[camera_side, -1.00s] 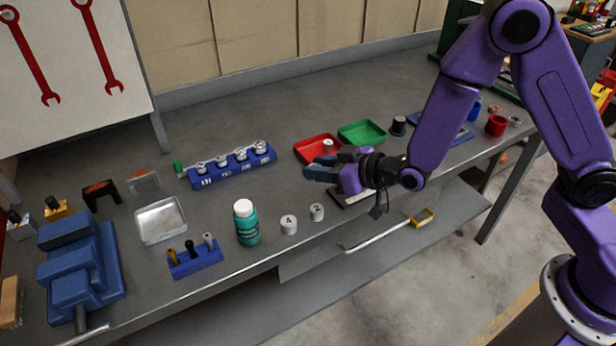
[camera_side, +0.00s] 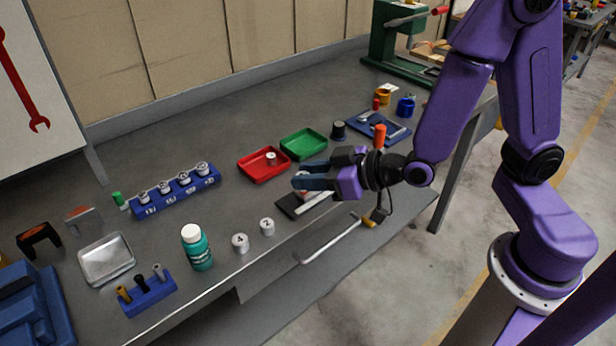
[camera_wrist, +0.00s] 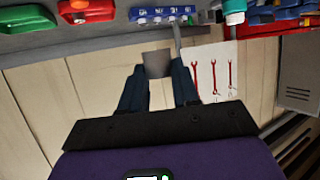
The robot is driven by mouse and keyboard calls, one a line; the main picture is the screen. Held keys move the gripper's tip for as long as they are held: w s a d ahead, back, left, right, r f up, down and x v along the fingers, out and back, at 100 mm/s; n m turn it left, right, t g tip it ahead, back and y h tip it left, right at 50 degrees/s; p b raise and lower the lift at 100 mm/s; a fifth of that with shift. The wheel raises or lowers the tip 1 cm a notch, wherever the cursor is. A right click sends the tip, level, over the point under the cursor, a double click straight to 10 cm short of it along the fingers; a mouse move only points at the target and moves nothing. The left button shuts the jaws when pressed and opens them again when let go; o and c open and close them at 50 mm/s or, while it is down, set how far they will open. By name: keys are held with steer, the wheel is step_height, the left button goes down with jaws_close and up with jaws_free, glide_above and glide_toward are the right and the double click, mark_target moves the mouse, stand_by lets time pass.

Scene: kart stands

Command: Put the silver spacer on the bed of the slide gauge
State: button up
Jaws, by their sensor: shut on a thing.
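My gripper (camera_side: 303,181) is shut on the silver spacer (camera_wrist: 156,63), which shows as a plain grey block between the two blue fingers in the wrist view (camera_wrist: 158,76). In the side view the fingers mostly hide the spacer. The slide gauge (camera_side: 287,207) lies near the table's front edge, a dark base with a pale, silvery strip. My gripper is above it and hides part of it. The spacer appears held clear of the gauge, but the exact gap cannot be told.
A red tray (camera_side: 246,171) with a white piece and a green tray (camera_side: 304,147) lie behind my gripper. Left are numbered white cylinders (camera_side: 240,243), a teal bottle (camera_side: 197,250) and a blue rack (camera_side: 150,207). A blue board (camera_side: 395,133) with an orange-topped item is at right.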

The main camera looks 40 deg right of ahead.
steer(key=shift+w+d+r+m+t+h, duration=0.15)
steer(key=shift+d+r+m+t+h, duration=0.15)
steer(key=shift+m+h, duration=0.2)
steer(key=s+d+m+g+h, duration=0.1)
steer(key=s+d+m+h, duration=0.2)
steer(key=d+m+h, duration=0.35)
steer(key=s+d+m+g+h, duration=0.1)
steer(key=s+d+m+h, duration=0.3)
steer(key=d+m+h, duration=0.25)
steer(key=shift+h, duration=0.5)
steer(key=w+f, duration=0.2)
steer(key=w, duration=0.2)
steer(key=w+a+f, duration=0.1)
steer(key=w+f, duration=0.2)
steer(key=w, duration=0.2)
steer(key=w+f, duration=0.3)
steer(key=w, duration=0.1)
steer(key=shift+w+a+f, duration=0.15)
steer(key=shift+a+f, duration=0.1)
steer(key=shift+a, duration=0.05)
steer(key=shift+w+a+f, duration=0.1)
steer(key=shift+w+f, duration=0.05)
steer(key=shift+f, duration=0.8)
steer(key=shift+w+f, duration=0.15)
steer(key=shift+f, duration=0.8)
steer(key=shift+f+n, duration=0.1)
steer(key=shift+n, duration=0.2)
steer(key=o, duration=0.8)
steer(key=shift+c, duration=0.2)
